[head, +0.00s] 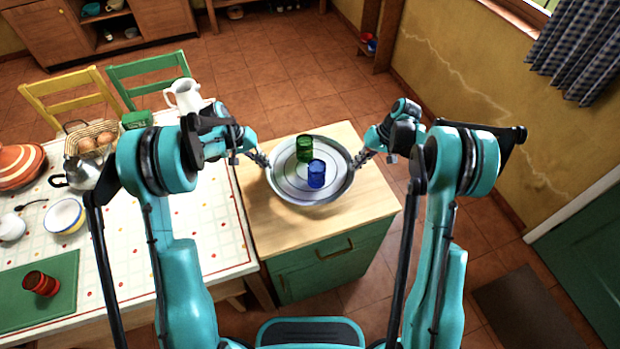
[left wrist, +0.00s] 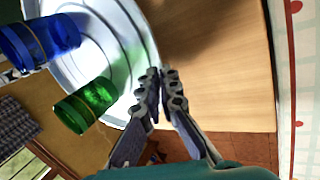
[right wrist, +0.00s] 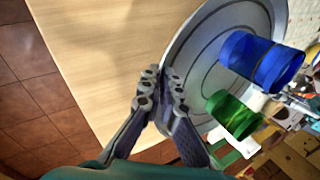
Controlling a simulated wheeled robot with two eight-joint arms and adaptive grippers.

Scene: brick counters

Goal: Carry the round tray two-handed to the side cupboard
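The round metal tray (head: 284,194) is over the wooden top of a green cupboard (head: 330,262); I cannot tell whether it touches the top. A green glass (head: 305,149) and a blue glass (head: 316,174) stand upright on it. My left gripper (head: 266,164) is shut on the tray's left rim. In the left wrist view, its fingers (left wrist: 160,76) close around the rim. My right gripper (head: 357,162) is shut on the opposite rim, and its fingers (right wrist: 162,78) show there in the right wrist view.
A dining table (head: 190,230) with a pitcher (head: 184,95), egg basket (head: 92,138) and red cup (head: 41,284) stands directly left of the cupboard. Chairs (head: 150,70) stand behind it. Floor (head: 270,85) is clear behind the cupboard. A wall (head: 480,110) is at right.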

